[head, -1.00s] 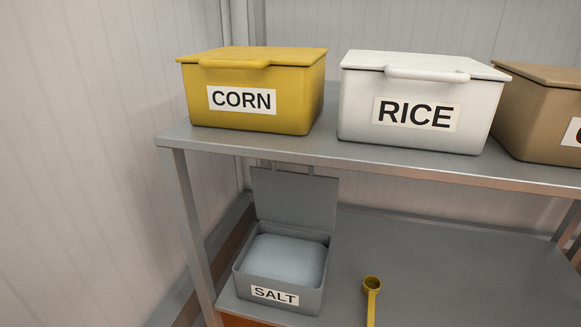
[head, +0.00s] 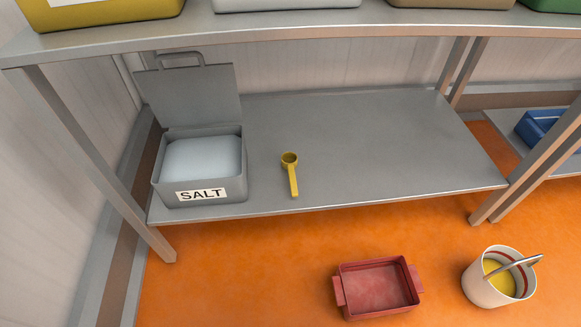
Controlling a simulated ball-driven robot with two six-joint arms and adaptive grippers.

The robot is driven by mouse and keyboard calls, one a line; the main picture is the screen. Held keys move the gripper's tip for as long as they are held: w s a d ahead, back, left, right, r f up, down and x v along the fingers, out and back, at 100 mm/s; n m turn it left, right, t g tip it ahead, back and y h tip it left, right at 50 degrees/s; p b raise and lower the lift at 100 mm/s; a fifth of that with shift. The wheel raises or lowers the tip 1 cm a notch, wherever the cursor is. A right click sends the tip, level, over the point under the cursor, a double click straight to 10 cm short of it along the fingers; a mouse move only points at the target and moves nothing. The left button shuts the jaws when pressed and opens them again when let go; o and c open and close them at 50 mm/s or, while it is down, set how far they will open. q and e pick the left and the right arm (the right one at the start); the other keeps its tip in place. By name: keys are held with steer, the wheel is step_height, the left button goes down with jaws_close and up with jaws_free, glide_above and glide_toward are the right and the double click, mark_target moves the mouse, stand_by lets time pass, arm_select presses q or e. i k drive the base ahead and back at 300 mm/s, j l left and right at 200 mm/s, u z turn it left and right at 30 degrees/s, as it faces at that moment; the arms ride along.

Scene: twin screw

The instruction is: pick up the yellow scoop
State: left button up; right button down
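The yellow scoop (head: 292,178) lies on the lower metal shelf (head: 370,140), to the right of the grey salt box. Its round cup is toward the back and its handle points to the shelf's front edge. Nothing touches or covers it. Neither of my grippers shows in the head view.
The grey salt box (head: 172,192) stands open at the shelf's left, lid up, with white contents. The upper shelf (head: 300,28) holds several bins above. A red tray (head: 345,300) and a white bucket (head: 482,291) with yellow contents are on the orange floor. The shelf right of the scoop is clear.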

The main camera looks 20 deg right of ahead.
mark_target(289, 159)
steer(key=k+j+z, duration=0.1)
steer(key=z, duration=0.3)
steer(key=k+z, duration=0.15)
steer(key=z, duration=0.2)
steer(key=k+z, duration=0.15)
steer(key=z, duration=0.25)
steer(key=k+z, duration=0.15)
steer(key=z, duration=0.2)
